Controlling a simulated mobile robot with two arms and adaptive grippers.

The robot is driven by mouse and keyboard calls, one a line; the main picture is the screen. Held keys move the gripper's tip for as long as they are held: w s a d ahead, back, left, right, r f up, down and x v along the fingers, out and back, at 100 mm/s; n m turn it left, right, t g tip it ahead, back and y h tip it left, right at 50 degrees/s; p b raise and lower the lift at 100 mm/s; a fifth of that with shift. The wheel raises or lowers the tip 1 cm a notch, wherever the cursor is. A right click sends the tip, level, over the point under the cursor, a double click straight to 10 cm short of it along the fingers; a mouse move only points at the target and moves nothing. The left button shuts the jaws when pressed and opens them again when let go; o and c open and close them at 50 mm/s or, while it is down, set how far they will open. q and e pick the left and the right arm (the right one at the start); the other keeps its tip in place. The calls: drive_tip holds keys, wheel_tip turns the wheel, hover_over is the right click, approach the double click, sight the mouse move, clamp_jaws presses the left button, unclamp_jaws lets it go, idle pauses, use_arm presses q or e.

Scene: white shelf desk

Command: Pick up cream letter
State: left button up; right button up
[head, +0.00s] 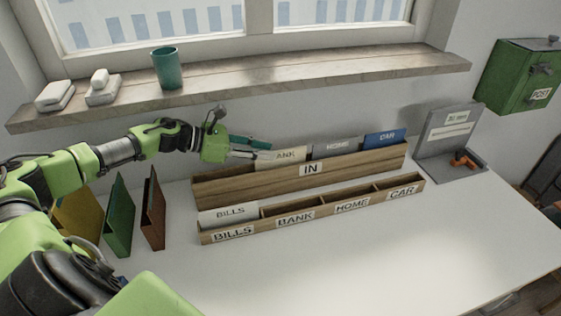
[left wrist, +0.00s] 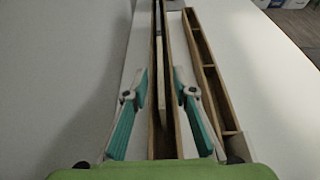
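The cream letter (head: 287,155), its visible lettering reading "ANK", stands upright in the wooden IN rack (head: 330,170), left of a grey HOME letter (head: 335,147) and a blue CAR letter (head: 385,137). My left gripper (head: 268,148) is at the cream letter's left end and covers part of it. In the left wrist view my left gripper (left wrist: 161,76) is open, with its teal fingers on either side of the IN rack. A pale upright edge (left wrist: 161,85), likely the cream letter, shows between them, apart from both fingers. My right gripper is out of view.
A lower sorting rack (head: 315,212) with BILLS, BANK, HOME and CAR slots stands in front and holds a BILLS letter (head: 228,215). Upright folders (head: 152,212) stand at left. A sill (head: 250,80) overhangs behind. The front desk is clear.

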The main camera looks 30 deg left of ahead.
sight(281, 163)
use_arm(q)
drive_tip(key=shift+p+x, duration=0.3)
drive_tip(key=shift+x, duration=1.25)
clamp_jaws()
drive_tip(key=shift+r, duration=0.1)
